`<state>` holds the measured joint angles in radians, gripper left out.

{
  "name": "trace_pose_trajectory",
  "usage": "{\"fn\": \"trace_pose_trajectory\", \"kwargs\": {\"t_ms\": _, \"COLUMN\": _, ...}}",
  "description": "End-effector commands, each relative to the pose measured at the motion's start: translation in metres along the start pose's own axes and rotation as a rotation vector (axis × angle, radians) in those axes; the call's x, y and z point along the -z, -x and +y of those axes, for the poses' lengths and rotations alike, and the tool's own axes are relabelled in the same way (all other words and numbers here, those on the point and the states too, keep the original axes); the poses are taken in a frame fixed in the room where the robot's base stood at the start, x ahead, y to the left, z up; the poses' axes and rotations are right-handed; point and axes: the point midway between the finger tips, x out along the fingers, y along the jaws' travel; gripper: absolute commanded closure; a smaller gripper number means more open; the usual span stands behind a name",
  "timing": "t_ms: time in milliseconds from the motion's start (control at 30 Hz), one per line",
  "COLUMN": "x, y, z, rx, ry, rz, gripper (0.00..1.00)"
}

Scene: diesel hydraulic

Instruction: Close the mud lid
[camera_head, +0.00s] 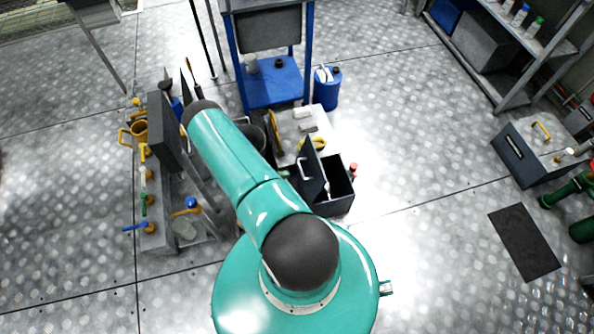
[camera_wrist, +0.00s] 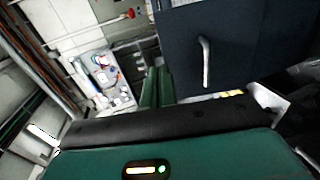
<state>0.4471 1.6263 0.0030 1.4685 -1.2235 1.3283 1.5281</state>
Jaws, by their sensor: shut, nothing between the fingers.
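A dark grey box (camera_head: 340,200) stands on the floor just above my base in the head view. Its dark lid (camera_head: 313,172) stands up, open, at the box's left side, with a pale handle (camera_head: 303,168) on it. In the wrist view, a dark panel (camera_wrist: 240,45) with a pale bar handle (camera_wrist: 206,60), which looks like this lid, fills the upper right. My gripper (camera_wrist: 165,125) shows as a green and black body across the bottom of the wrist view. It is shut and empty, apart from the handle. In the head view my arm hides it.
A blue-framed cart (camera_head: 272,85) and a blue drum (camera_head: 327,90) stand behind the box. A bench (camera_head: 175,190) with yellow and blue valves is on the left, with an upright dark panel (camera_head: 162,125). A closed case (camera_head: 535,155) is at right. Floor between is clear.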

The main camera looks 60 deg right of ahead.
Motion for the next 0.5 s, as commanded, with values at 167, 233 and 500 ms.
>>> {"fn": "trace_pose_trajectory", "kwargs": {"t_ms": 167, "x": -0.002, "y": -0.029, "z": 0.001, "rx": 0.000, "ry": 0.000, "rz": -0.007, "gripper": 1.00}}
{"fn": "trace_pose_trajectory", "kwargs": {"t_ms": 233, "x": -0.002, "y": -0.042, "z": 0.001, "rx": 0.001, "ry": 0.000, "rz": -0.007, "gripper": 1.00}}
{"fn": "trace_pose_trajectory", "kwargs": {"t_ms": 500, "x": -0.001, "y": -0.095, "z": 0.000, "rx": 0.001, "ry": 0.000, "rz": -0.007, "gripper": 1.00}}
